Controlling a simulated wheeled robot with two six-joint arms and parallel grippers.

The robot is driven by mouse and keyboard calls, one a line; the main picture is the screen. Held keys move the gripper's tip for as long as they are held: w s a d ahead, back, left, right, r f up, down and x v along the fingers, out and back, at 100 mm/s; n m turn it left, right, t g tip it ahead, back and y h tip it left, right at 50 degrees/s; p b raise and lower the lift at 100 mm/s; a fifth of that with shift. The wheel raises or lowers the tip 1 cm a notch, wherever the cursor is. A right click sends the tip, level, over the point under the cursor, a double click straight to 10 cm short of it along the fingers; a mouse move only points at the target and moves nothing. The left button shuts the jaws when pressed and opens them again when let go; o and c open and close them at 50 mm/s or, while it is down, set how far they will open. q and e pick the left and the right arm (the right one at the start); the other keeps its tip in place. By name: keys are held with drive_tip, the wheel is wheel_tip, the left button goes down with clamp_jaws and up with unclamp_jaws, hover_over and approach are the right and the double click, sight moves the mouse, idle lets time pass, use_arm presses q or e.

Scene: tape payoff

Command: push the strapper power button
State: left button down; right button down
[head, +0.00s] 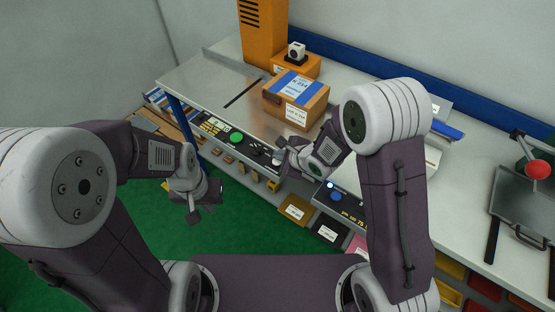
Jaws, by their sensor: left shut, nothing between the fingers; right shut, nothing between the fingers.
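The strapper is a metal-topped bench machine (190,85) with an orange column (264,30) at its back. Its dark front control panel (212,128) carries a round green button (236,137) and several dark knobs. I cannot read which control is marked power. My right gripper (278,158) is shut at the right end of this panel, to the right of the green button. Whether it touches the panel is unclear, and it hides part of that end. My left gripper (197,213) is shut over the green floor, in front of and below the panel, touching nothing visible.
A strapped cardboard box (296,117) with blue bands sits on the strapper top. Right of my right gripper is another panel with a blue button (336,197). Labelled bins (296,209) lie below. A red-knobbed press (537,170) stands at far right.

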sight(279, 163)
drive_tip(key=shift+f, duration=0.7)
idle(0.6)
drive_tip(key=shift+r, duration=0.1)
drive_tip(key=shift+r+p, duration=0.7)
drive_tip(key=shift+p, duration=0.3)
wheel_tip(279, 163, up, 6)
drive_tip(key=p, duration=0.6)
drive_tip(key=shift+f, duration=0.1)
